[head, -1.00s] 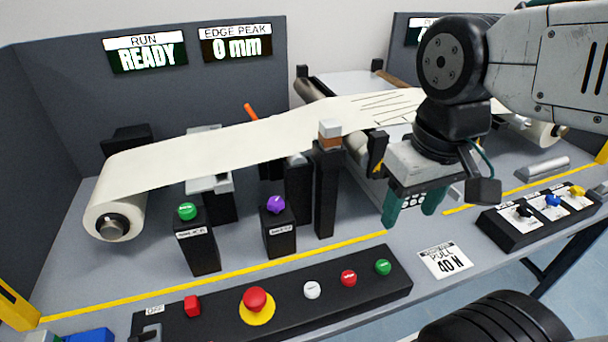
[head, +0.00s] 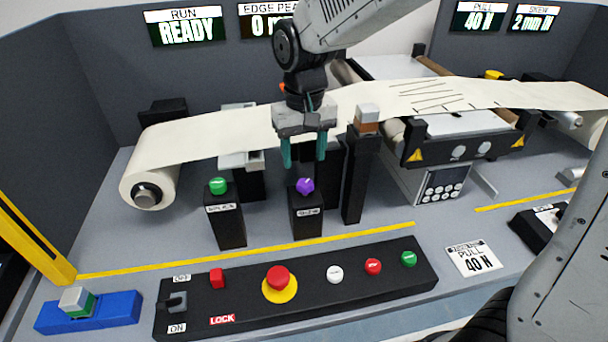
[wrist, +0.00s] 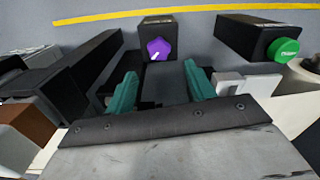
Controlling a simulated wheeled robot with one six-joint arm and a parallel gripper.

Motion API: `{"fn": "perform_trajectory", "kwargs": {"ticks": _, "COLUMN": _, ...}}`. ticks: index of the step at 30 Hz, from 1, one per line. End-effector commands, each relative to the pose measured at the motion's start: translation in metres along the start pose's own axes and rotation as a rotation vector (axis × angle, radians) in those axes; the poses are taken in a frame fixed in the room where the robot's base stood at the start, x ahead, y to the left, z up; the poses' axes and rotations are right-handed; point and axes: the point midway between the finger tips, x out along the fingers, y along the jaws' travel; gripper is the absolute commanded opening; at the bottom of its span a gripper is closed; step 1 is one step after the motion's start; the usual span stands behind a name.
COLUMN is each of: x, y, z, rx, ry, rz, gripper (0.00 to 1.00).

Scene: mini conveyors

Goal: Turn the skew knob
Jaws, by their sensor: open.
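The skew knob is a purple knob (head: 305,186) on top of a black post (head: 307,220) marked SKEW, in the middle of the head view. It also shows in the wrist view (wrist: 158,49), with a white pointer line on its face. My gripper (head: 304,164) hangs just above the knob in the head view, its two green fingers apart and empty. In the wrist view the fingers (wrist: 158,84) point toward the knob, which lies beyond the tips and between their lines. The fingers do not appear to touch it.
A green knob (head: 218,186) on a black post stands to the left. A taller black post (head: 359,180) stands close on the right. The white web (head: 205,137) runs behind. A button panel (head: 200,315) with a red stop button (head: 279,277) lies in front.

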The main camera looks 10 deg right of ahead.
Motion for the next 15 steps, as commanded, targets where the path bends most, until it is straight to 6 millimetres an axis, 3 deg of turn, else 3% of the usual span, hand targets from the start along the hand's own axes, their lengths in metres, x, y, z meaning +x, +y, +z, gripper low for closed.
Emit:
{"fn": "perform_trajectory", "kwargs": {"ticks": 6, "x": 0.038, "y": 0.000, "z": 0.002, "rx": -0.001, "ry": -0.007, "rz": 0.001, "gripper": 0.54}}
{"fn": "perform_trajectory", "kwargs": {"ticks": 15, "x": 0.063, "y": 0.000, "z": 0.002, "rx": -0.001, "ry": -0.003, "rz": 0.001, "gripper": 0.54}}
